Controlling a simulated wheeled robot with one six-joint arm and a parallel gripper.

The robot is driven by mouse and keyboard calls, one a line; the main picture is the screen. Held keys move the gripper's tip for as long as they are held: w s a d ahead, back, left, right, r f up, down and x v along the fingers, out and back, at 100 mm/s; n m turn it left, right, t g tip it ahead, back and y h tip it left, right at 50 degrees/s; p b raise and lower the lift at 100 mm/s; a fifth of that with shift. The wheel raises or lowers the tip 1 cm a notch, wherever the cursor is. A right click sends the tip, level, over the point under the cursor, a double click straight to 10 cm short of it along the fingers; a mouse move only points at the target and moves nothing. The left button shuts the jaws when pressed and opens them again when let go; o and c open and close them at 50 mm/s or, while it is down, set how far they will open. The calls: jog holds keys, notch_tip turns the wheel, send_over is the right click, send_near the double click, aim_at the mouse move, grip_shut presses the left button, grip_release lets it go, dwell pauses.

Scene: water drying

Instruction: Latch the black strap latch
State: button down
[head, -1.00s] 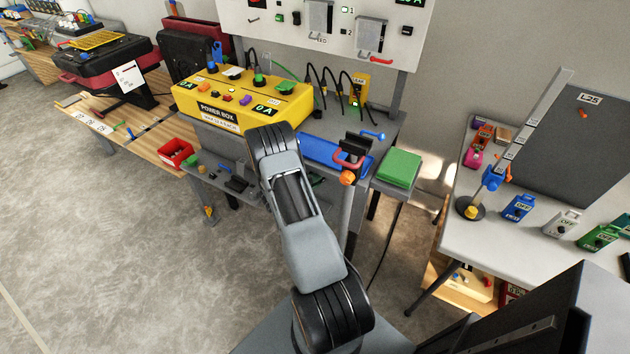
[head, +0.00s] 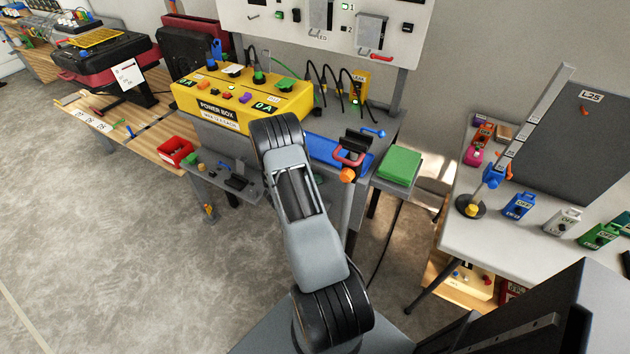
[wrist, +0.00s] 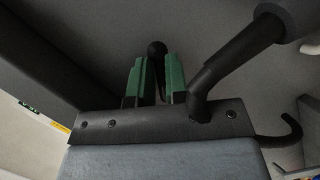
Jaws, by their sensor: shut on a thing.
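In the wrist view my gripper (wrist: 155,82) shows as two green fingers, shut on a dark, thin piece with a round black knob (wrist: 157,48) at its far end. I take this piece for part of the black strap latch; the fingers hide most of it. A black bar with screws (wrist: 140,122) lies across the near side of the fingers, with a black rod and a hook at its right. I cannot tell whether the latch is closed. In the head view my arm link hides my gripper and the latch.
The yellow power box (head: 240,95) stands on the bench behind my arm. A blue piece with a red and black clamp (head: 352,150) and a green block (head: 399,167) are to its right. A white table (head: 500,240) with several switch boxes stands further right. Floor at left is clear.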

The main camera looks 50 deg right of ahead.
jog(key=shift+w+a+f+m+t+y+b, duration=0.1)
jog(key=shift+w+f+m+t+y+b, duration=0.3)
jog(key=shift+m+t+b, duration=1)
jog(key=shift+w+a+f+m+t+y+b, duration=0.1)
jog(key=shift+w+f+m+t+y+b, duration=0.3)
jog(key=shift+m+b, duration=1.2)
jog(key=shift+w+a+f+m+t+y+b, duration=0.2)
jog(key=shift+w+m+t+b, duration=0.55)
jog(key=shift+b, duration=1.35)
jog(key=shift+s+d+r+m+t, duration=0.1)
jog(key=shift+s+m+t, duration=0.15)
jog(key=shift+t, duration=0.3)
jog(key=c, duration=1.1)
grip_release()
